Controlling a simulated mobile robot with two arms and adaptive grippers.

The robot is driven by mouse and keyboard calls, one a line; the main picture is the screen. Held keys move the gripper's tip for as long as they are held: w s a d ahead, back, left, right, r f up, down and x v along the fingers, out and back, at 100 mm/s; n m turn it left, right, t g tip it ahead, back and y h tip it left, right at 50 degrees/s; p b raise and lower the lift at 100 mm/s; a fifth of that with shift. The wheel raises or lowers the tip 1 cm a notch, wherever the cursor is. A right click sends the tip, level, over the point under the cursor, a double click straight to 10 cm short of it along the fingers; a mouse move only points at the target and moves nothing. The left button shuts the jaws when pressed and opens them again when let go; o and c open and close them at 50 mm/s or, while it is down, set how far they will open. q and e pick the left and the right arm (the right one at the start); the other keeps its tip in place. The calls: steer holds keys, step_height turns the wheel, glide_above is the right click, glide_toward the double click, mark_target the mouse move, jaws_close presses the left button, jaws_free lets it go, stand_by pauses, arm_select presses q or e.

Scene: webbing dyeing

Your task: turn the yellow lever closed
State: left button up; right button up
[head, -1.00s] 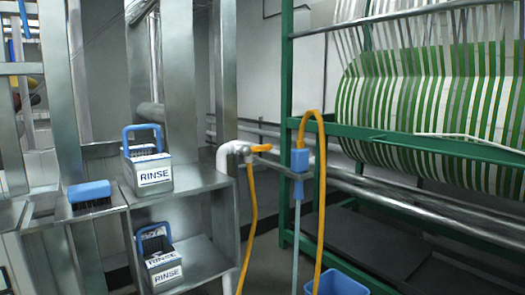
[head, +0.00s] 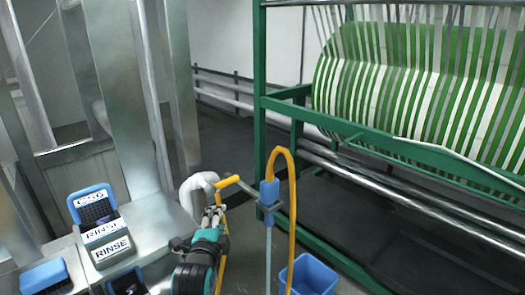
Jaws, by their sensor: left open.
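The yellow lever (head: 228,182) sits on the white pipe fitting (head: 199,186) in the head view and points right, tilted slightly up. A yellow hose runs down below it, partly hidden by my arm. My left gripper (head: 213,213) has come in from below, just under and in front of the fitting. Its jaws are open with nothing visible between them, and it appears apart from the lever. The gripper hides the lower part of the fitting. My right gripper is not in view.
A blue-handled nozzle (head: 269,193) with a looped yellow hose stands on a bracket close right of the lever. A blue bucket (head: 311,275) stands below. The green frame (head: 262,135) stands behind.

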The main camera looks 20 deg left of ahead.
mark_target(229, 184)
arm_select(q)
steer(key=shift+m+t, duration=0.3)
steer(key=r+p+x, duration=0.1)
steer(key=x, duration=0.5)
steer(key=r+p+x, duration=0.1)
steer(key=x, duration=0.4)
steer(key=r+p+x, duration=0.1)
steer(key=x, duration=0.5)
steer(key=shift+w+a, duration=0.3)
steer(key=shift+w, duration=0.15)
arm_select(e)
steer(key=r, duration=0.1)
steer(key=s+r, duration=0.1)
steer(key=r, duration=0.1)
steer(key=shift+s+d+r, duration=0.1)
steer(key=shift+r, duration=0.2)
arm_select(q)
jaws_close()
